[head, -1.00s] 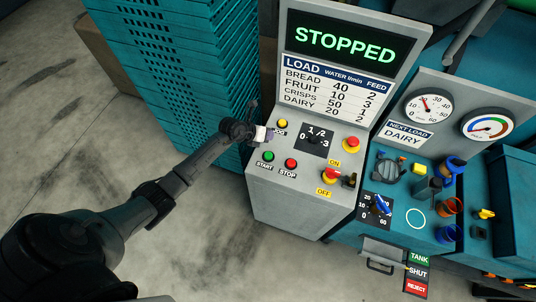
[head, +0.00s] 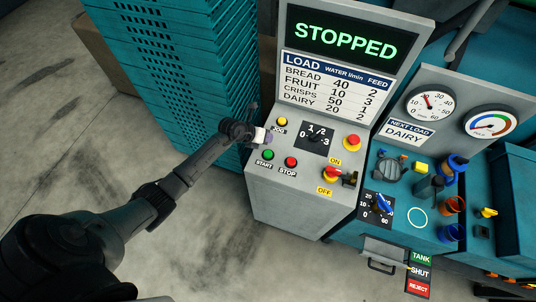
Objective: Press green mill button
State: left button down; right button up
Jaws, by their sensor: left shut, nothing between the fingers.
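The green START button (head: 268,155) is on the sloped top of the grey control panel (head: 258,199), left of the red STOP button (head: 291,162). My left gripper (head: 265,136) is shut and empty. Its tip is just above and behind the green button in the picture, near the yellow JOG button (head: 281,122). I cannot tell whether the tip touches the panel. The display (head: 346,39) reads STOPPED in green. My right gripper is not in view.
A rotary dial (head: 315,139), a red emergency button (head: 352,142) and a red-yellow ON/OFF switch (head: 332,174) share the panel. Stacked teal crates (head: 180,75) stand close to the left. A teal machine with gauges (head: 429,105) and a blue-pointer dial (head: 379,207) is at right.

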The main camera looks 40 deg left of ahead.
pick_arm(q)
jog(key=b, duration=0.5)
send_over(267, 152)
notch_tip(267, 152, down, 6)
jog(key=shift+r, duration=0.25)
jog(key=shift+f+b, duration=0.4)
jog(key=shift+f, duration=0.4)
jog(key=shift+f, duration=0.2)
dwell(0.7)
jog(key=shift+f, duration=0.25)
